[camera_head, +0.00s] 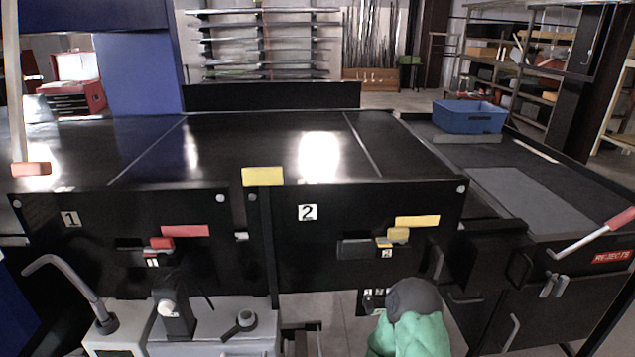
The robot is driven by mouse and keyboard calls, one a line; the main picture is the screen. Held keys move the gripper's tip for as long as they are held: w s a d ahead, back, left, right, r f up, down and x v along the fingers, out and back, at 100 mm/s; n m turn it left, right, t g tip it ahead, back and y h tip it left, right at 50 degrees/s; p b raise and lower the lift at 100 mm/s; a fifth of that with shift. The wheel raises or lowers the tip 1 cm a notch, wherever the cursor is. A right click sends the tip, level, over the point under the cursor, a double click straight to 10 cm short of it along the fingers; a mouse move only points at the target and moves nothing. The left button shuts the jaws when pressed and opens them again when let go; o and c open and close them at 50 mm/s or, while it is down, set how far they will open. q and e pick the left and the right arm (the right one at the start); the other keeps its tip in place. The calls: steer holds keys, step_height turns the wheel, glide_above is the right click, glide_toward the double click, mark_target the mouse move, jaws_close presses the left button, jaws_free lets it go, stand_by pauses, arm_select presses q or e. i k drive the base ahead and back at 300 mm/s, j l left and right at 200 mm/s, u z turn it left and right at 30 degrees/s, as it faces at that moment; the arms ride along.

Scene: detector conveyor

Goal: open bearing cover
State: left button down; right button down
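No part is marked as a bearing cover, so I cannot tell which part it is. Two black panels form the near side of the conveyor. The left panel (100,218) bears a white 1 label and has a red latch (160,243) below a red strip (185,231). The right panel (330,262) bears a white 2 label and has a yellow latch (398,235) below a yellow strip (417,221). Both panels stand upright against the conveyor side and look closed. Neither of my grippers can be made out.
The conveyor top (260,150) is bare. A blue bin (468,116) stands on the right-hand belt, above a REJECTS sign (612,257). A grey cabinet (235,330) with a bent pipe (70,275) beside it and a green object with a dark top (410,330) stand in front.

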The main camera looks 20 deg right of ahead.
mark_target(491, 262)
steer(key=k+l+z, duration=0.15)
steer(key=z, duration=0.35)
steer(key=l+z, duration=0.3)
steer(key=z, duration=0.15)
steer(key=k+l+z, duration=0.1)
steer(key=l+z, duration=0.2)
steer(key=z, duration=0.2)
steer(key=i+u, duration=0.2)
steer(key=u, duration=0.15)
